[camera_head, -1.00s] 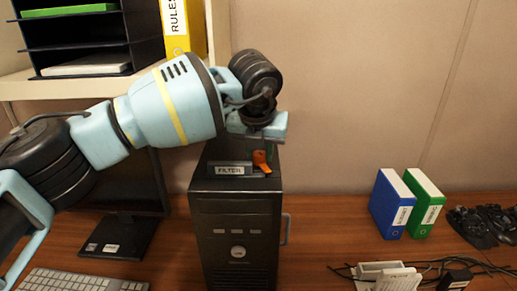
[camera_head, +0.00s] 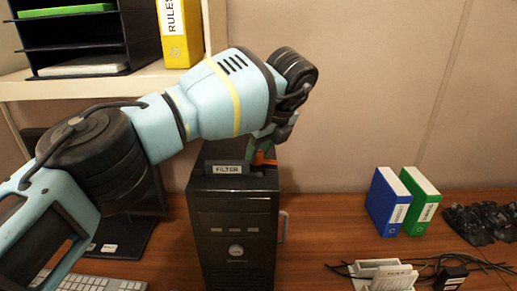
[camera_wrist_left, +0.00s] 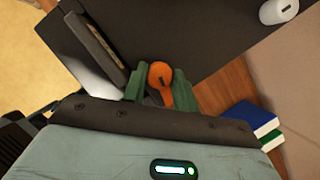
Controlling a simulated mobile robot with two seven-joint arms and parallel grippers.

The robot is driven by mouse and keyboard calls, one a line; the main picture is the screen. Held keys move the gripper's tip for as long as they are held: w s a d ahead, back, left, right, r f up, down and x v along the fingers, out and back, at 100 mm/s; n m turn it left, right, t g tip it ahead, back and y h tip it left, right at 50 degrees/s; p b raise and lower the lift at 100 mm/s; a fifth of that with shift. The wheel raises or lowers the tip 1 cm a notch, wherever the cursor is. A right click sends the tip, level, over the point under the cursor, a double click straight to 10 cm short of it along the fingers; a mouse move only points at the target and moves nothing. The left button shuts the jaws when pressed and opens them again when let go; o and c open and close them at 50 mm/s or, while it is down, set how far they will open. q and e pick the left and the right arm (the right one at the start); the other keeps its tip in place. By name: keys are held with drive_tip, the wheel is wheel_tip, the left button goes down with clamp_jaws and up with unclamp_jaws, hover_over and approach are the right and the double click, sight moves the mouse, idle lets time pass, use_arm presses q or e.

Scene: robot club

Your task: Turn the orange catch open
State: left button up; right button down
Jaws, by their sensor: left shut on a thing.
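The orange catch (camera_head: 262,157) is on top of the black computer tower (camera_head: 235,235), just right of the grey piece labelled FILTER (camera_head: 227,169). My left gripper (camera_head: 262,150) reaches down to it from above and partly hides it in the head view. In the left wrist view the orange catch (camera_wrist_left: 161,78) shows its round end and handle between the green fingers of my left gripper (camera_wrist_left: 160,90). The left gripper is shut on the catch. My right gripper is in neither view.
A blue binder (camera_head: 388,202) and a green binder (camera_head: 421,202) stand on the desk at right, near dark cables (camera_head: 480,222). A shelf with a yellow RULES binder (camera_head: 181,30) is behind my left arm. A keyboard (camera_head: 95,283) lies at front left.

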use_arm(q)
drive_tip(key=shift+n+g+y, duration=0.3)
drive_tip(key=shift+n+g, duration=0.1)
drive_tip(key=shift+n, duration=0.8)
drive_tip(key=shift+w, duration=0.1)
drive_tip(key=o, duration=1)
drive_tip(key=shift+r, duration=0.1)
